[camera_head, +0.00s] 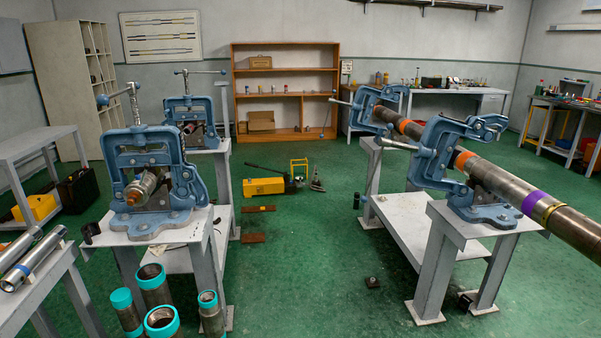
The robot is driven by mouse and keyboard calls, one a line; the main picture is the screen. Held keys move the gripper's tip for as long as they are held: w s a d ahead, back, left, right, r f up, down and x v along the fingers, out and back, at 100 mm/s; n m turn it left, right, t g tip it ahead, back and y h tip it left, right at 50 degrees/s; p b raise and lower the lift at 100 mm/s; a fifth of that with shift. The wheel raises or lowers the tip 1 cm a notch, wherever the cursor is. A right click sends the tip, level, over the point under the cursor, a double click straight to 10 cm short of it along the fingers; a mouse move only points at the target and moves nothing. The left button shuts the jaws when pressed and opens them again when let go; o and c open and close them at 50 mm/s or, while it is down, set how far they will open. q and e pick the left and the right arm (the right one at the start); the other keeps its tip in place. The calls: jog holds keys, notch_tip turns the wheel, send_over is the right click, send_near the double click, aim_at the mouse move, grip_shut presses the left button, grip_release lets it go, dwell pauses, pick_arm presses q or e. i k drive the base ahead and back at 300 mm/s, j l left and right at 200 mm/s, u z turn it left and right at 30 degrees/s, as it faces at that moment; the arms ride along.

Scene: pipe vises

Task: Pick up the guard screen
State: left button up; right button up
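I cannot make out a guard screen anywhere in the head view. Neither of my grippers is in view. A blue pipe vise (146,158) stands on a grey stand at the left, with a short metal piece (141,187) in its jaws. A second blue vise (190,112) stands behind it. At the right, two more blue vises (453,165) hold a long steel pipe (575,224) with orange, purple and yellow bands.
Several teal-ended pipes (162,321) stand on the floor at front left. A yellow toolbox (263,187) and small flat pieces lie on the green floor (310,265) between the stands, which is mostly clear. A wooden shelf (286,49) stands at the back.

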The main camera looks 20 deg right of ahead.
aim_at(299, 168)
jog(key=i+l+z, duration=0.15)
jog(key=i, duration=0.15)
jog(key=i+l+z, duration=0.2)
jog(key=i+j+z, duration=0.1)
jog(key=i+z, duration=0.25)
jog(key=i, duration=4.3)
